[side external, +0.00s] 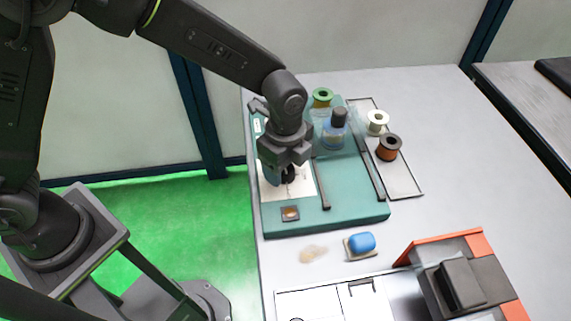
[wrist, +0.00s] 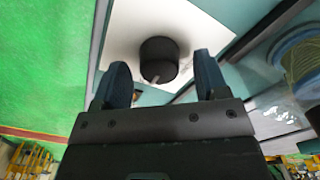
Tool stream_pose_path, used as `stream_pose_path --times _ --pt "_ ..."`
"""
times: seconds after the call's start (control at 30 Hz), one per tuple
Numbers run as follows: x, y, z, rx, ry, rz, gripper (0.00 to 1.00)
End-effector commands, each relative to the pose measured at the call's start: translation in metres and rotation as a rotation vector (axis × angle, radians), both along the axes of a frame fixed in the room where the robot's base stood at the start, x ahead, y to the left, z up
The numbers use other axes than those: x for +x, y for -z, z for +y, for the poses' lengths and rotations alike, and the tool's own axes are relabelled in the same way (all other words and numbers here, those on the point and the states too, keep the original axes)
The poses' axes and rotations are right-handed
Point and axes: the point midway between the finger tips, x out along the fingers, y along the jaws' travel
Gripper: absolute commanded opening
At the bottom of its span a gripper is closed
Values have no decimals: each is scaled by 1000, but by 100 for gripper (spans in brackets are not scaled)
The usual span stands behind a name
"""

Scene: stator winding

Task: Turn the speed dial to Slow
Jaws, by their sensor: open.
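The speed dial (wrist: 159,59) is a dark round knob on a white panel (wrist: 205,25) in the wrist view. A small light pointer mark shows at its lower edge. My gripper (wrist: 160,75) is open, with one finger on each side of the dial and gaps between fingers and knob. In the side external view my gripper (side external: 283,176) points down over the white panel (side external: 303,187) at the left of the teal machine base (side external: 345,212). There the dial is mostly hidden by the gripper. The panel's lettering cannot be read.
White (side external: 377,122) and copper (side external: 388,147) spools stand on a tray (side external: 407,184) to the right. A blue block (side external: 361,243) and an orange-grey machine (side external: 460,285) are in front.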

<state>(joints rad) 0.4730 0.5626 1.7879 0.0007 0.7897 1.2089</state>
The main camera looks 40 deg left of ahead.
Motion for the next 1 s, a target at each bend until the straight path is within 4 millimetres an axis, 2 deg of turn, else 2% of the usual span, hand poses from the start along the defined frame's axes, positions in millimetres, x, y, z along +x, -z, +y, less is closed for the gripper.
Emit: stream_pose_path --times 0.37,0.87,1.0 --pt "0 6 0 0 0 -1 67" --pt "0 5 0 0 0 -1 19" --pt "0 5 0 -1 -3 -2 18"
